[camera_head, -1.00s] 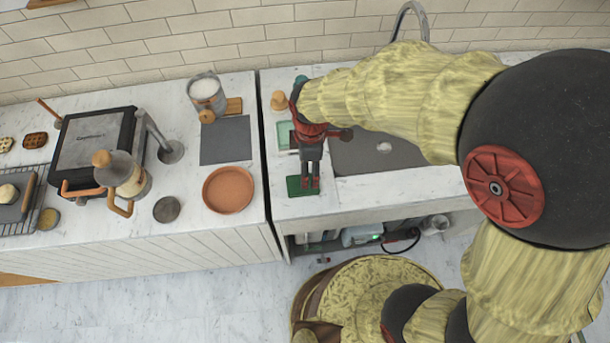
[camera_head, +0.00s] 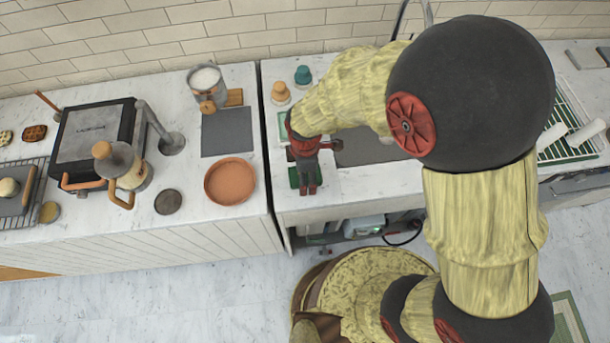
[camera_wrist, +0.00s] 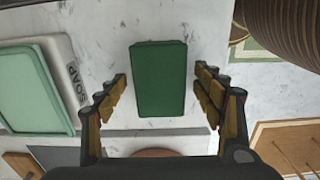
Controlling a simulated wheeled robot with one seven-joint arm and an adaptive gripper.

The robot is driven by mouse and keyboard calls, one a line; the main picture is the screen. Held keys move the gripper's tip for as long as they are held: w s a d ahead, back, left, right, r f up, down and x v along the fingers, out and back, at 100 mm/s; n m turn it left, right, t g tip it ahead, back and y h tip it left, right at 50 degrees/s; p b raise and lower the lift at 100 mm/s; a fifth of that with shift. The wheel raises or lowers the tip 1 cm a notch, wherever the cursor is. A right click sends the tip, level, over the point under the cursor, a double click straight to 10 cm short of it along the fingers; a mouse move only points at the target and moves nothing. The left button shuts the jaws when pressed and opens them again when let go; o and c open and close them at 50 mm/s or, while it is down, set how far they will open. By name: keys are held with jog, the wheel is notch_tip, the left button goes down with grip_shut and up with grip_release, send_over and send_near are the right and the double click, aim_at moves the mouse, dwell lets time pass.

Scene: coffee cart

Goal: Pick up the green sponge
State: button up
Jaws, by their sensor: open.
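The green sponge (camera_wrist: 160,80) is a dark green block lying flat on the white marble counter in the wrist view. My gripper (camera_wrist: 161,92) is open, with one finger to the left and one to the right of the sponge and gaps on both sides. In the head view my gripper (camera_head: 307,188) is over the sponge (camera_head: 297,178), hiding much of it. I cannot tell the exact height of the fingers above the counter.
A soap dish (camera_wrist: 72,75) marked SOAP and a pale green tray (camera_wrist: 30,90) are left of the sponge in the wrist view. The sink (camera_head: 365,150) lies right of my gripper in the head view. A terracotta dish (camera_head: 230,182) sits on the left counter.

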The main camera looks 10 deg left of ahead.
aim_at(307, 175)
jog(key=shift+c, duration=0.6)
jog(key=c, duration=0.9)
jog(key=shift+r, duration=0.15)
jog(key=shift+r, duration=0.25)
jog(key=r, duration=0.2)
jog(key=r+p, duration=0.1)
jog(key=shift+d+r, duration=0.25)
jog(key=shift+d, duration=0.05)
jog(key=d+r, duration=0.2)
jog(key=s+d+r+p, duration=0.1)
jog(key=d+r, duration=0.1)
jog(key=r, duration=0.1)
jog(key=shift+s+d+r, duration=0.2)
jog(key=shift+d+r, duration=0.05)
jog(key=s+d+r, duration=0.1)
jog(key=d, duration=0.1)
jog(key=d+r, duration=0.1)
jog(key=d, duration=0.2)
jog(key=s+d+r+p, duration=0.1)
jog(key=d, duration=0.2)
jog(key=shift+s+d+r, duration=0.15)
jog(key=shift+s, duration=0.15)
